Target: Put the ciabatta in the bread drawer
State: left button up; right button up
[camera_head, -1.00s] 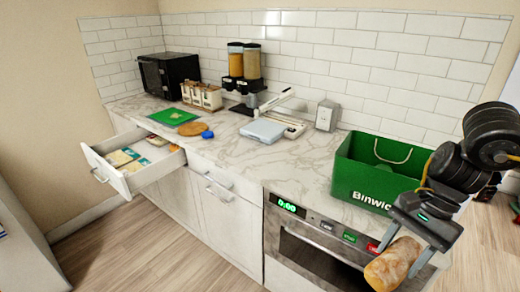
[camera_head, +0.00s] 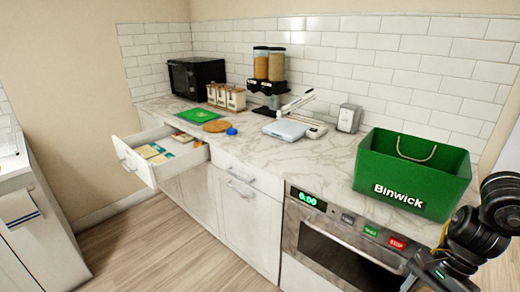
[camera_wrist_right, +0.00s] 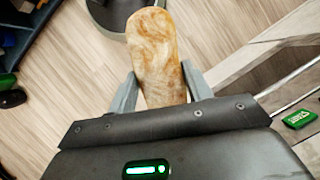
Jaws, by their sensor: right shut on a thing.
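The ciabatta (camera_wrist_right: 156,50) is a long, floury, light-brown loaf in the right wrist view. My right gripper (camera_wrist_right: 160,85) is shut on it, with one finger on each side. The loaf is held over the wood floor. In the head view my right arm is at the lower right, and the loaf and fingertips are out of the picture. An open white drawer (camera_head: 137,166) stands out from the counter at the left, with several flat packets (camera_head: 155,153) inside. I cannot tell whether it is the bread drawer. My left gripper is not in view.
A green Binwick crate (camera_head: 410,180) stands on the counter (camera_head: 290,160) at the right, above the oven (camera_head: 335,245). A closed drawer (camera_head: 240,178) is right of the open one. Another white unit (camera_head: 40,230) is at far left. Floor (camera_head: 165,255) between is clear.

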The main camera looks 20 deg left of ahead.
aim_at(168, 146)
jog(key=z, duration=0.05)
jog(key=k, duration=0.3)
jog(key=u, duration=1.2)
jog(key=i, duration=1.2)
jog(key=u, duration=0.95)
jog(key=i, duration=1.25)
jog(key=u, duration=0.1)
